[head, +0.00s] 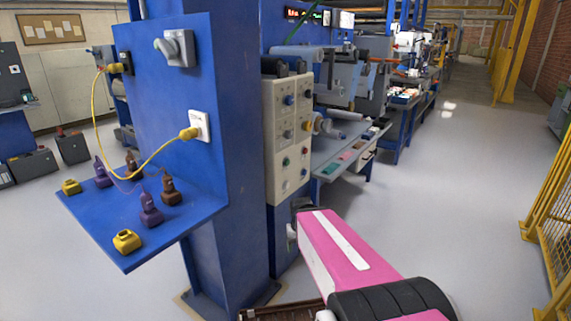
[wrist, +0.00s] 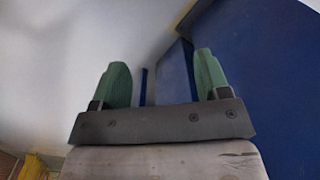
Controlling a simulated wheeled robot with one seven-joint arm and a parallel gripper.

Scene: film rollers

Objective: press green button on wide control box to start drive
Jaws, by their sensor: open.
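A beige control box (head: 271,120) with several knobs and buttons stands upright behind the blue column in the head view. Its face is seen at a steep angle. Small coloured buttons sit on its lower half, and one looks green (head: 285,161), but they are too small to be sure of colour. My gripper (wrist: 160,68) shows in the wrist view with two green fingers spread wide and nothing between them. No box or button shows in the wrist view, only blue surfaces at right. In the head view I cannot make out my gripper; my pink arm link is below the box.
A blue column (head: 222,130) stands left of the box, with a blue shelf (head: 100,225) of connectors and a yellow cable (head: 148,165). A work table (head: 335,160) with machines is behind. Yellow fencing (head: 545,230) is at right. The floor between is clear.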

